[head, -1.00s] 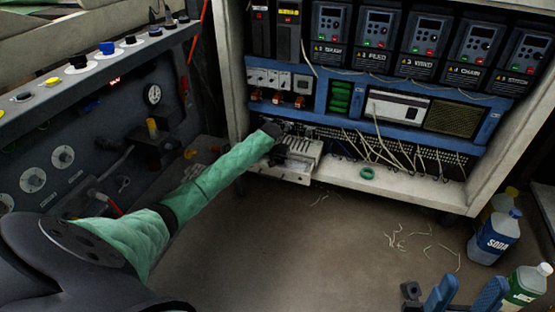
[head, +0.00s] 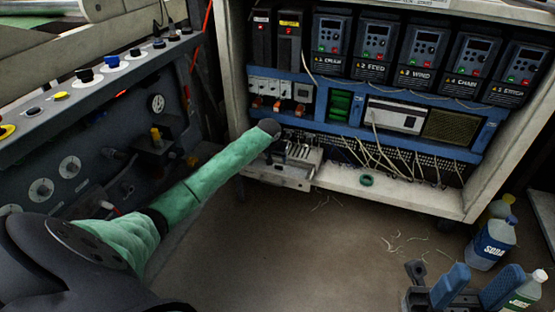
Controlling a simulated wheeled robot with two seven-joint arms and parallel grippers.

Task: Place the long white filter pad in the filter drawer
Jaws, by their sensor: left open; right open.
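My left arm, in a green sleeve, reaches to the lower left of the cabinet. Its dark wrist end is above a pulled-out pale drawer (head: 277,177), which looks like the filter drawer. My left gripper (head: 279,141) is mostly hidden behind the wrist, small and dark, with its fingers hard to make out; it is open. The drawer has a slotted part at its back right. I cannot make out a long white filter pad. My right gripper (head: 478,284) is at the bottom right, its blue fingers apart with nothing between them.
The cabinet has a row of drives (head: 425,45) above and loose wires below. A green tape ring (head: 366,180) lies on its bottom ledge. A control panel (head: 75,125) is at left. The floor between is clear except for scraps.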

